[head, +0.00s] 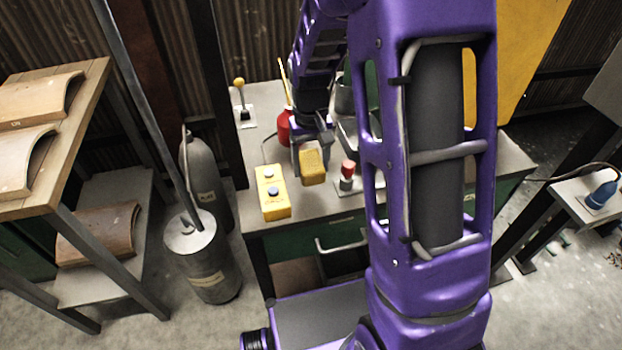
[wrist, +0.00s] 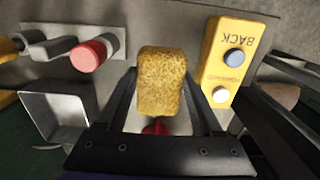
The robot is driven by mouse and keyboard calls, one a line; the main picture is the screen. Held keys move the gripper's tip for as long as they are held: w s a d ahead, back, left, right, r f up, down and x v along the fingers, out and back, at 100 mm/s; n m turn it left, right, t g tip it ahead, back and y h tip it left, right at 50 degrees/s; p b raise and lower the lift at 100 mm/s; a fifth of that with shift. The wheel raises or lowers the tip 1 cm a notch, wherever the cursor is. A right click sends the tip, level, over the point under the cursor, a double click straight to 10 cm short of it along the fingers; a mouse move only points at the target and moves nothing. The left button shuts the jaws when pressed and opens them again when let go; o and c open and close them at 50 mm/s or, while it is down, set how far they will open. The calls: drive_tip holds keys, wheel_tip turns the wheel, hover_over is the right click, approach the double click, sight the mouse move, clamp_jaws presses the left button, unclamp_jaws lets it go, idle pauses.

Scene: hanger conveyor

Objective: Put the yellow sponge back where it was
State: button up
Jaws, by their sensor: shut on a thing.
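The yellow sponge (wrist: 161,82) is between the two fingers of my gripper (wrist: 164,108) in the wrist view. My gripper is shut on it. In the head view the sponge (head: 313,167) shows at the end of my gripper (head: 311,150), over the grey bench top (head: 247,168), between the yellow button box and a red button. Whether the sponge touches the bench top is unclear. My arm hides part of the bench to the right.
The yellow button box (head: 272,192), marked BACK in the wrist view (wrist: 228,62), stands left of the sponge. A red button (head: 347,170) is at its right. A red can (head: 284,126) and a yellow-knobbed lever (head: 240,92) stand farther back. A metal tray (wrist: 58,115) shows in the wrist view.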

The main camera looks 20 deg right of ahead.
sight(311, 162)
drive_tip(key=shift+f+b, duration=0.35)
drive_tip(key=shift+f, duration=1.65)
drive_tip(key=shift+f, duration=0.15)
drive_tip(key=o, duration=1.3)
wheel_tip(311, 162, up, 12)
drive_tip(key=shift+w+r+p, duration=0.1)
drive_tip(key=shift+r+p, duration=0.1)
drive_tip(key=shift+p, duration=0.95)
